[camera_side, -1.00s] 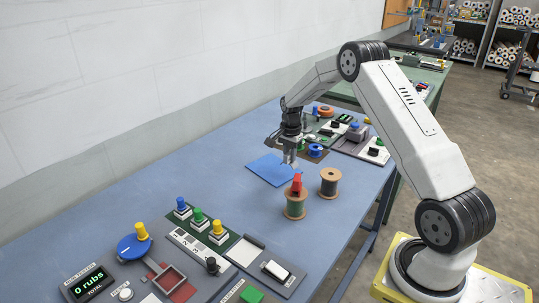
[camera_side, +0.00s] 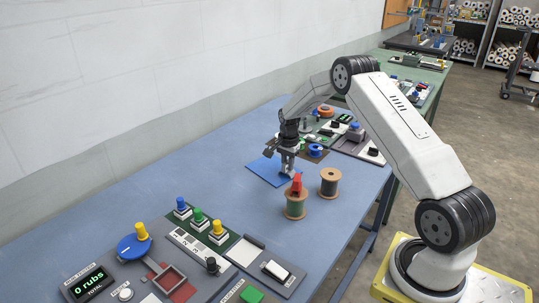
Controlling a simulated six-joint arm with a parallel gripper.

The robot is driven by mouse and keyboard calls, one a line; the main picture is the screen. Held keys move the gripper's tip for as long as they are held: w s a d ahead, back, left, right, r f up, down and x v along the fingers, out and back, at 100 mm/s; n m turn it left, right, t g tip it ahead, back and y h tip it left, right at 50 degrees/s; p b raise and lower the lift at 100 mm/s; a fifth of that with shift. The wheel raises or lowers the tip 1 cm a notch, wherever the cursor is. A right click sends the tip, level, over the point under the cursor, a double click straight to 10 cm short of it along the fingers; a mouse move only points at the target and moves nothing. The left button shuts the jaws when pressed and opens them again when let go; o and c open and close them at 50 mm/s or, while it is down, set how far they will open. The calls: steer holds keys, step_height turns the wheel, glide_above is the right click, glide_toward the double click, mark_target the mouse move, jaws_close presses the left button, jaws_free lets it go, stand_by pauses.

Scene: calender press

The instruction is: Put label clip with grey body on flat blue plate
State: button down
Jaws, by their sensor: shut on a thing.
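The flat blue plate (camera_side: 262,171) lies on the blue table, left of the thread spools. My gripper (camera_side: 287,173) points down at the plate's right part, its tips at or just above the surface. It is shut on a small grey thing, which appears to be the label clip with grey body. The fingers mostly hide it, and I cannot tell whether it touches the plate.
A green spool (camera_side: 295,207) with a red clip (camera_side: 296,184) on top stands close in front of my gripper. A dark spool (camera_side: 330,182) stands to the right. Control panels (camera_side: 190,250) fill the near table; another group stands behind. The left table is clear.

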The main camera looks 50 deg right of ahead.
steer(key=shift+f, duration=0.15)
steer(key=c, duration=0.5)
jaws_free()
steer(key=shift+c, duration=0.2)
steer(key=shift+r, duration=0.2)
step_height(320, 180, up, 12)
steer(key=shift+a, duration=0.1)
stand_by(0.4)
